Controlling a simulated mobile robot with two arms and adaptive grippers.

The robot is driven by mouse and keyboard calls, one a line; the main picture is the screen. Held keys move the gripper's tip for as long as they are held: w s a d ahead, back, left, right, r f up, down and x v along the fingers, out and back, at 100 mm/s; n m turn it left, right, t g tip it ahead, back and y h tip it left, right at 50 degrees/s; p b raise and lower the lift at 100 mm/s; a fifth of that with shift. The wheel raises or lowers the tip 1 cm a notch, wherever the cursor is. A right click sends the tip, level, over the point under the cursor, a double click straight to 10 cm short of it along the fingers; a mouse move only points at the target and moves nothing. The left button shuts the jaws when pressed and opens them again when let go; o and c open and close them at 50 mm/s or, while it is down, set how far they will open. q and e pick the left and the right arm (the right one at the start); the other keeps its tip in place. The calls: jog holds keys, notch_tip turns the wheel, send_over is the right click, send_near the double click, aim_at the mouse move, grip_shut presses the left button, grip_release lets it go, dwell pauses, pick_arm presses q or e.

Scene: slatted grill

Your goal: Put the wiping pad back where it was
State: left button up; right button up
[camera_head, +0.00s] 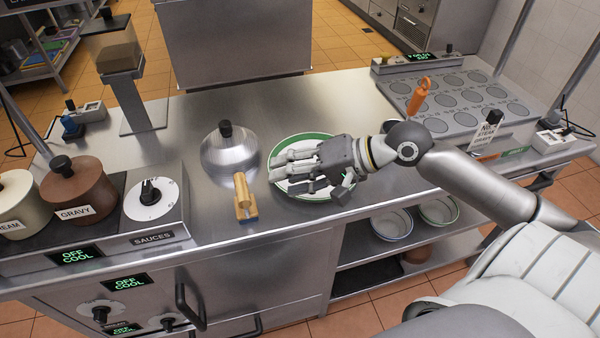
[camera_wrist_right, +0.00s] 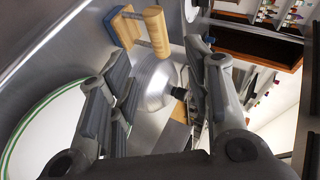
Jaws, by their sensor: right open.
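A wooden-handled block with a blue pad face, which looks like the wiping pad (camera_head: 245,198), rests on the steel counter near its front edge. In the right wrist view its wooden part (camera_wrist_right: 157,33) and blue part (camera_wrist_right: 118,25) show at the top. My right gripper (camera_head: 283,166) is open and empty, over the green-rimmed white plate (camera_head: 318,193), to the right of the pad and apart from it. In the wrist view its two fingers (camera_wrist_right: 165,90) stand wide apart. My left gripper is in neither view.
A steel dome lid with a black knob (camera_head: 228,158) stands behind the pad, left of the plate. Sauce pots (camera_head: 77,187) and a dial are on the left. A ringed hotplate (camera_head: 458,100) and an orange-handled tool (camera_head: 418,97) are at right. Bowls (camera_head: 392,224) sit on the lower shelf.

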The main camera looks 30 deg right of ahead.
jog(key=shift+v, duration=1)
